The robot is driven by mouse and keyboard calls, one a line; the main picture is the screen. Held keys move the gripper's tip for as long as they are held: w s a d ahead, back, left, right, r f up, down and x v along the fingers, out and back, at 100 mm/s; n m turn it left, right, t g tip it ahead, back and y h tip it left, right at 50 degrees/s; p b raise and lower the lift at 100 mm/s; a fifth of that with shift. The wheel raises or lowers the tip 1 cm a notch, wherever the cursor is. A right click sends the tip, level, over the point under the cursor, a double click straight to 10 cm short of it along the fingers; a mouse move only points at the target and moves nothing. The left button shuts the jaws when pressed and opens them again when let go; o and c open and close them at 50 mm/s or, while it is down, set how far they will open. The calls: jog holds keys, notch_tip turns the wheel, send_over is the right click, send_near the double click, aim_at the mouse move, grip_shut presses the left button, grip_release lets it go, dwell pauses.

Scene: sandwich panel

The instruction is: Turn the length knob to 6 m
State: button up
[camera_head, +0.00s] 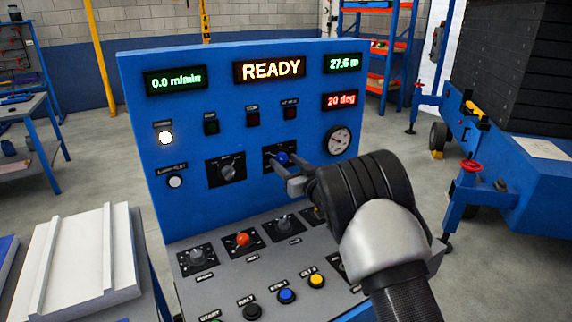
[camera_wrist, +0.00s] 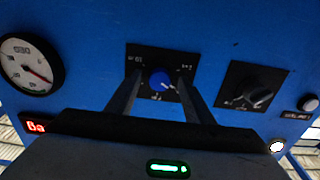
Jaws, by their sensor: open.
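The blue knob (camera_head: 282,158) sits on a black plate on the upright blue panel. It also shows in the wrist view (camera_wrist: 159,79). My gripper (camera_head: 287,172) is open in front of this plate. In the wrist view its two fingers (camera_wrist: 160,88) stand on either side of the blue knob, with gaps between; I cannot tell how deep they reach. A grey-black knob (camera_head: 228,170) is to its left. Knobs (camera_head: 196,257) (camera_head: 283,225) and a red-capped control (camera_head: 243,240) are on the sloping console. The labels are too small to read, so I cannot tell which knob is length.
Displays read READY (camera_head: 269,69), 0.0 m/min (camera_head: 175,82), 27.6 m (camera_head: 344,63) and 20 deg (camera_head: 340,100). A round gauge (camera_head: 338,141) is right of the blue knob. Yellow (camera_head: 316,281), blue (camera_head: 287,296) and black (camera_head: 251,312) buttons line the console's front. My arm hides its right part.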

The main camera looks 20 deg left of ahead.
jog(key=shift+w+a, duration=0.1)
jog(key=shift+a, duration=0.05)
jog(key=c, duration=1)
jog(key=shift+m, duration=0.4)
jog(key=shift+r+m, duration=0.1)
jog(key=shift+m, duration=0.8)
jog(key=m, duration=0.3)
jog(key=shift+m+p, duration=0.3)
jog(key=shift+p, duration=0.05)
jog(key=m, duration=0.5)
jog(key=shift+m, duration=0.3)
